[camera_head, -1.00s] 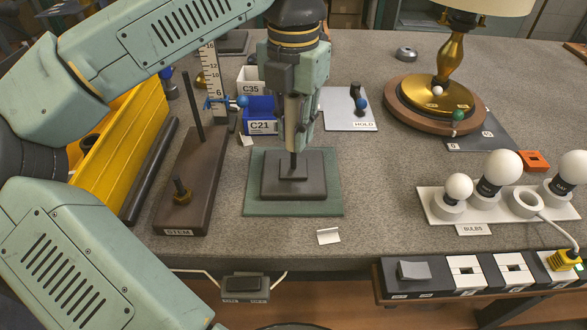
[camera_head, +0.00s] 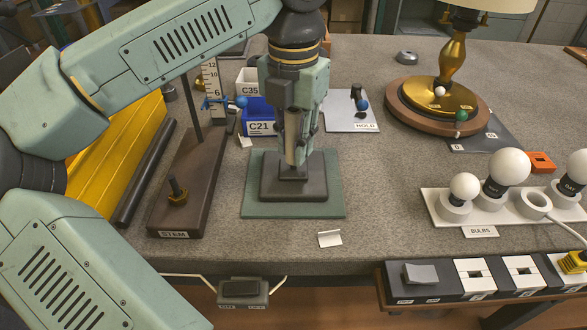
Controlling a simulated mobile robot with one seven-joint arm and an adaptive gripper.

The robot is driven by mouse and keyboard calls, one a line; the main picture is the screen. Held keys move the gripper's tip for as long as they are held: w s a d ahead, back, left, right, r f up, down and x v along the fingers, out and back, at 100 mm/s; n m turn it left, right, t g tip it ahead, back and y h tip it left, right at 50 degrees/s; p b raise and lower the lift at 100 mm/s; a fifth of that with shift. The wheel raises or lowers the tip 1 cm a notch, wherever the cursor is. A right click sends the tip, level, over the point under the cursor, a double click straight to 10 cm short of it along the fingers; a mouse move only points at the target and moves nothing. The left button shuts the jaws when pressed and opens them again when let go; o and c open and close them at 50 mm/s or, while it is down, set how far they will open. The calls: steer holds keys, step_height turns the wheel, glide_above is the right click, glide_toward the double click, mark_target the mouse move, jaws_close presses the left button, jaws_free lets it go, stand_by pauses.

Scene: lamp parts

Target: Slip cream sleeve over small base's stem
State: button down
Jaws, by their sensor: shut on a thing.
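The small base is a dark grey stepped block (camera_head: 309,188) on a green mat (camera_head: 330,208) in the middle of the bench. My gripper (camera_head: 293,143) points straight down above it and is shut on the cream sleeve (camera_head: 293,127). The sleeve is upright, and its lower end is just above or at the raised centre of the base. The stem is hidden now, in line with the sleeve, which appears to be around it. I cannot tell if the sleeve touches the base.
Left of the mat stands a brown board with a rod, labelled STEM (camera_head: 173,234). Behind are a blue bin marked C21 (camera_head: 258,124) and a HOLD plate (camera_head: 352,118). A brass lamp (camera_head: 449,95) and a white bulb tray (camera_head: 478,210) stand right. A small white card (camera_head: 330,239) lies in front.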

steer(key=shift+f+b, duration=0.8)
steer(key=shift+f, duration=0.1)
stand_by(2.1)
steer(key=c, duration=1.4)
jaws_free()
steer(key=shift+o, duration=0.2)
steer(key=shift+r, duration=0.1)
step_height(320, 180, up, 12)
steer(key=shift+f, duration=0.1)
steer(key=shift+s, duration=0.1)
